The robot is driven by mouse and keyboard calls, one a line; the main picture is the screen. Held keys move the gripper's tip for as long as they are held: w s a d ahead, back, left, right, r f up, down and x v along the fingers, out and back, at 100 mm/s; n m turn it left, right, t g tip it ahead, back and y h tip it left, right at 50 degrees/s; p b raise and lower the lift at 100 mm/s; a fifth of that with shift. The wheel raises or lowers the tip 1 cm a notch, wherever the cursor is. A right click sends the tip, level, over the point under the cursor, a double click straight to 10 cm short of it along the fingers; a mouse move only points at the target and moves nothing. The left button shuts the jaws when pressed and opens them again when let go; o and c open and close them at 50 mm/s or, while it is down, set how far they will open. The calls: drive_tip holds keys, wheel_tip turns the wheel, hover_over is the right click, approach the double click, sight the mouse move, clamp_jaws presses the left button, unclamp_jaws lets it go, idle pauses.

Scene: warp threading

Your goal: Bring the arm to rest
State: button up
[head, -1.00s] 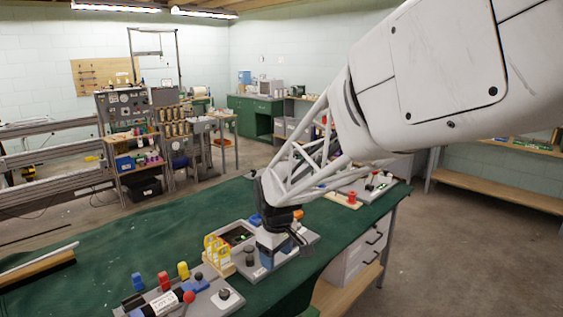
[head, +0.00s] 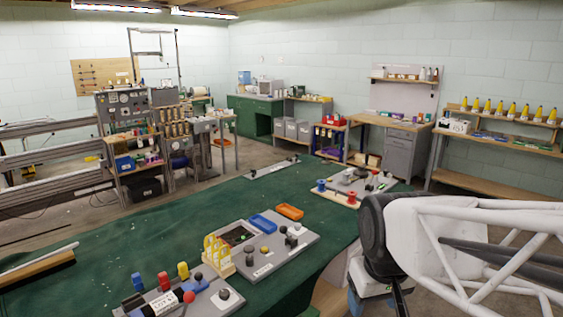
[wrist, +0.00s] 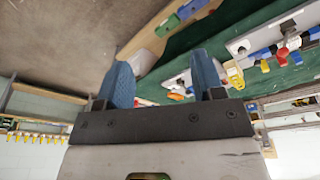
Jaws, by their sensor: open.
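My gripper (wrist: 161,62) shows in the wrist view with its two blue fingers wide apart and nothing between them. In the head view my white lattice arm is at the lower right, in front of the table's right edge. The gripper end there points down and is cut off by the bottom edge of the picture. The green table (head: 130,235) lies to the left of it. In the wrist view the table edge and its boards lie beyond the fingers, apart from them.
A grey board (head: 285,243) with a yellow rack (head: 217,252) stands mid-table. A blue tray (head: 262,223) and an orange tray (head: 289,211) lie by it. A board with colored pegs (head: 175,302) is at the front. Another board (head: 358,183) is near the table's far right.

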drive_tip(key=s+d+m, duration=0.2)
drive_tip(key=s, duration=0.4)
drive_tip(key=shift+s+d+f, duration=0.25)
drive_tip(key=shift+d+f, duration=0.05)
